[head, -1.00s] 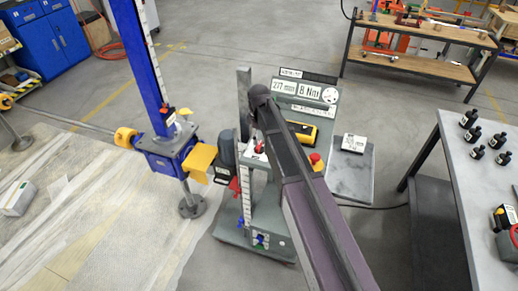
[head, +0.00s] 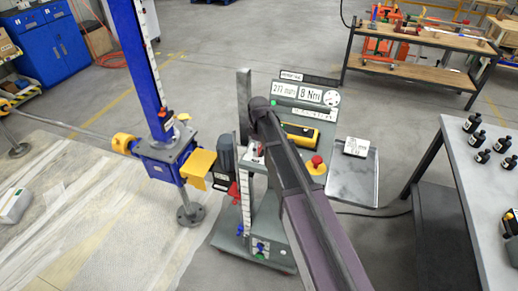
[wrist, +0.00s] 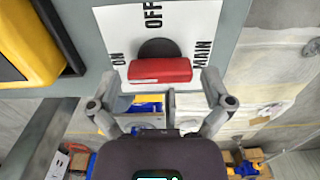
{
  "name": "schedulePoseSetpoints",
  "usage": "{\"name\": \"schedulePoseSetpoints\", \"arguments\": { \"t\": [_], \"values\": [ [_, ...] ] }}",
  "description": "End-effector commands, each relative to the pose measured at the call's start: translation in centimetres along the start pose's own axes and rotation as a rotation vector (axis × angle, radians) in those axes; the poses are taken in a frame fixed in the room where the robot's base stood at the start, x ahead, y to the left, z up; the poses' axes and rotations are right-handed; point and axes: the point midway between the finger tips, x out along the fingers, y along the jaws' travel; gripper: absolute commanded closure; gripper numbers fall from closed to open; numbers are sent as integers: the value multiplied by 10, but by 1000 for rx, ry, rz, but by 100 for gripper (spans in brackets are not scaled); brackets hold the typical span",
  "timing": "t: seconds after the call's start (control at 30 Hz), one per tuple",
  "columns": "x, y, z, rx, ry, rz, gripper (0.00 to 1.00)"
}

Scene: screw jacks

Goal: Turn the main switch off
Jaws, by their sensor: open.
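The main switch is a red bar handle (wrist: 160,70) on a dark round base, on a white plate (wrist: 190,15) marked ON, OFF and MAIN. In the wrist view the bar lies level across the picture, its left end toward ON and its right end toward MAIN. OFF is above it. My gripper (wrist: 159,79) is open, one finger to the left and one to the right of the bar, with nothing held. Whether a finger touches the bar cannot be told. In the head view my arm hides the gripper, and the switch cannot be made out clearly.
A grey wheeled test stand (head: 270,258) carries displays (head: 297,91), a yellow-black box (head: 300,135) and a red stop button (head: 317,162). A blue screw jack (head: 168,152) stands left of it. A table with black bottles (head: 455,165) is at right.

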Motion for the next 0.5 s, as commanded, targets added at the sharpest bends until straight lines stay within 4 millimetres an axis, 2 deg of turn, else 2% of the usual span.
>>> {"name": "schedulePoseSetpoints", "arguments": {
  "t": [0.1, 0.33, 0.5],
  "values": [
    [0, 0, 0, 0, 0, 0, 0],
    [0, 0, 0, 0, 0, 0, 68],
    [0, 0, 0, 1, 0, 0, 68]
  ]
}}
